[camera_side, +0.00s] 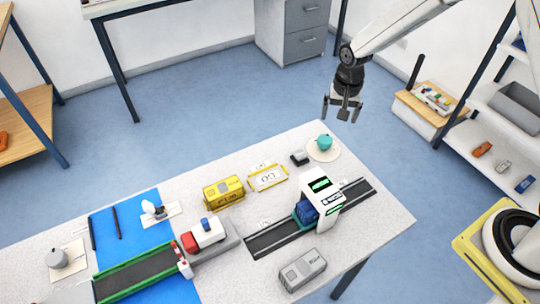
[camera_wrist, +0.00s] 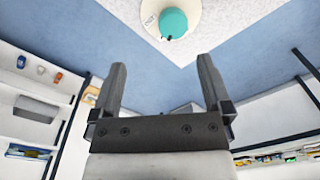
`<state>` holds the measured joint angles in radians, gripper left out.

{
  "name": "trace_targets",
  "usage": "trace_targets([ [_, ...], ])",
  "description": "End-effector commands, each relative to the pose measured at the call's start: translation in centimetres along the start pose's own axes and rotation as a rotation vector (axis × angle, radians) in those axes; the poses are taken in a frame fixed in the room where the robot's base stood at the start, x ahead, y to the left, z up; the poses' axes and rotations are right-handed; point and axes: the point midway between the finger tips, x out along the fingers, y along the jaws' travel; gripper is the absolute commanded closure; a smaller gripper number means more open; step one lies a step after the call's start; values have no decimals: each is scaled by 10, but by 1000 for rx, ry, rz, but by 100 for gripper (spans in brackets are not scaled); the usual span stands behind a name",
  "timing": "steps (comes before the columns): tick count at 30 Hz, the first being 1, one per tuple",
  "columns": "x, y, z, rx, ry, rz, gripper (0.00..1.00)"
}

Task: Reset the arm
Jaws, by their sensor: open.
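My gripper (camera_side: 343,108) hangs from my arm in the side view, above and beyond the far right corner of the table. Its jaws are open with nothing between them. The two fingers also show apart in the wrist view (camera_wrist: 160,85). The white speckled table (camera_side: 375,215) lies below it. In the wrist view, the nearest table object is a teal round item (camera_wrist: 173,23) on a pale disc, well clear of the fingers.
A white gantry (camera_side: 322,195) straddles a dark track over a blue block. Yellow box (camera_side: 223,192), grey box (camera_side: 303,270), a red, white and blue toy vehicle (camera_side: 204,235) and a green-edged conveyor (camera_side: 137,273) stand on the table. Shelves (camera_side: 500,130) stand at right.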

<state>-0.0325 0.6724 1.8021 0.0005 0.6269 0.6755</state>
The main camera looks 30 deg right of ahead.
Motion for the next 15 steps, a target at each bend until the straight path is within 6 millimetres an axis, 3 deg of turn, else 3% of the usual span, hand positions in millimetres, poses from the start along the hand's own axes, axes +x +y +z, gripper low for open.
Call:
trace_targets([
  [6, -32, 26, 27, -156, 42, -27, 1],
  [15, -63, 66, 71, -375, 104, -52, 1],
])
